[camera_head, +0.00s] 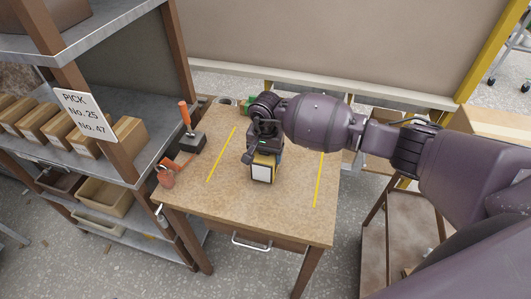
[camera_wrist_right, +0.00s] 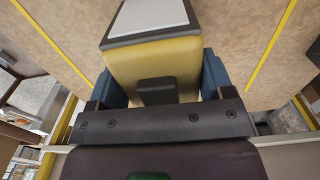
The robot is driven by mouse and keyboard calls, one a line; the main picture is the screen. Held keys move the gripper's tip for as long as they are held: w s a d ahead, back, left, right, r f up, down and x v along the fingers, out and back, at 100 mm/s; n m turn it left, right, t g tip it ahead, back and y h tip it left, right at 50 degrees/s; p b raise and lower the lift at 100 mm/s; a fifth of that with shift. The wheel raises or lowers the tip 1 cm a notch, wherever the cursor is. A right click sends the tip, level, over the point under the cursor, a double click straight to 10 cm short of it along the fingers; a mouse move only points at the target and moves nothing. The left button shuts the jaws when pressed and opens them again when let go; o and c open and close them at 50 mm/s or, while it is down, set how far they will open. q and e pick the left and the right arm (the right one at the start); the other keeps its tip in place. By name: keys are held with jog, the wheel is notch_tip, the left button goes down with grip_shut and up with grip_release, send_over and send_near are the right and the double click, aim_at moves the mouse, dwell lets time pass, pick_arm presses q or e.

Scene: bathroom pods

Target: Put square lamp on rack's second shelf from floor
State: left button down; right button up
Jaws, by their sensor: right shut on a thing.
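The square lamp (camera_head: 262,172) is a yellow block with a dark-framed white face. It is at the middle of the wooden table (camera_head: 225,205), between two yellow lines. My right gripper (camera_head: 264,152) reaches down over it from the right and is shut on it. In the right wrist view the lamp (camera_wrist_right: 155,65) sits between the blue fingers of my right gripper (camera_wrist_right: 158,85). I cannot tell whether the lamp touches the tabletop. The rack (camera_head: 112,172) stands at the left, with grey shelves and brown posts. My left gripper is not in view.
A joystick-like tool with an orange handle (camera_head: 185,115) and a reddish object (camera_head: 167,177) are at the table's left side. Cardboard boxes (camera_head: 85,138) fill a middle rack shelf, with bins (camera_head: 104,196) below. A PICK sign (camera_head: 87,115) hangs on the rack post. The table's front is clear.

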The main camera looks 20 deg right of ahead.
jog(key=shift+f, duration=0.15)
jog(key=o, duration=1.1)
jog(key=shift+o, duration=0.2)
